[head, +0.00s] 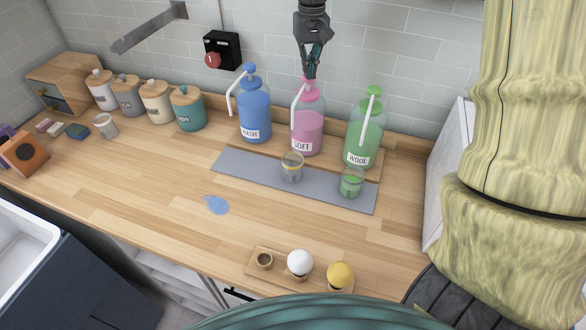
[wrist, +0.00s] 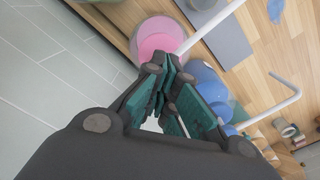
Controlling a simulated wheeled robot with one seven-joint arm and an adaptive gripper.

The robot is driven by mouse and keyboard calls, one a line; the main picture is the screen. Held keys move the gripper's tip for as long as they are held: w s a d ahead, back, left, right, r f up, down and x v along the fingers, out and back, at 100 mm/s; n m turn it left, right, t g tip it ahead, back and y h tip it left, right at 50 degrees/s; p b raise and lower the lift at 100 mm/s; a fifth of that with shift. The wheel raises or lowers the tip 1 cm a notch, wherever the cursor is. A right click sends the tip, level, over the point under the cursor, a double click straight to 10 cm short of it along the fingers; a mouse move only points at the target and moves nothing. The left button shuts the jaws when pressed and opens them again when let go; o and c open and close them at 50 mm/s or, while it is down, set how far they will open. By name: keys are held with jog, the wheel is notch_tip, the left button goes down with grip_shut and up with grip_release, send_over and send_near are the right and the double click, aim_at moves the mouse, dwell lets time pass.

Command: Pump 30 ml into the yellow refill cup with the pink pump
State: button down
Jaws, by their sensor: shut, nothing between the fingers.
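The pink pump bottle (head: 308,130), labelled SOFT, stands between the blue and green bottles. Its white spout points toward the front left. My gripper (head: 309,75) is shut and empty, pointing down with its fingertips at or just above the pump's top; I cannot tell if they touch. In the wrist view the fingertips of my gripper (wrist: 160,70) partly hide the pink bottle (wrist: 158,34). The clear cup with a yellow rim (head: 292,168) stands on the grey mat in front of the pink bottle. Its fill level is too small to read.
The blue bottle (head: 255,115) and green bottle (head: 364,138) flank the pink one closely. A cup with green liquid (head: 352,183) stands on the grey mat (head: 250,172). A blue puddle (head: 216,204) and a wooden tray with balls (head: 256,275) lie nearer. Lidded jars (head: 187,110) stand left.

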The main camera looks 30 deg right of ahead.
jog(key=shift+f, duration=1)
jog(key=shift+f+b, duration=0.25)
jog(key=shift+b, duration=0.05)
jog(key=shift+r, duration=0.15)
jog(key=shift+r+p, duration=1.8)
notch_tip(320, 180, up, 6)
jog(key=p, duration=0.5)
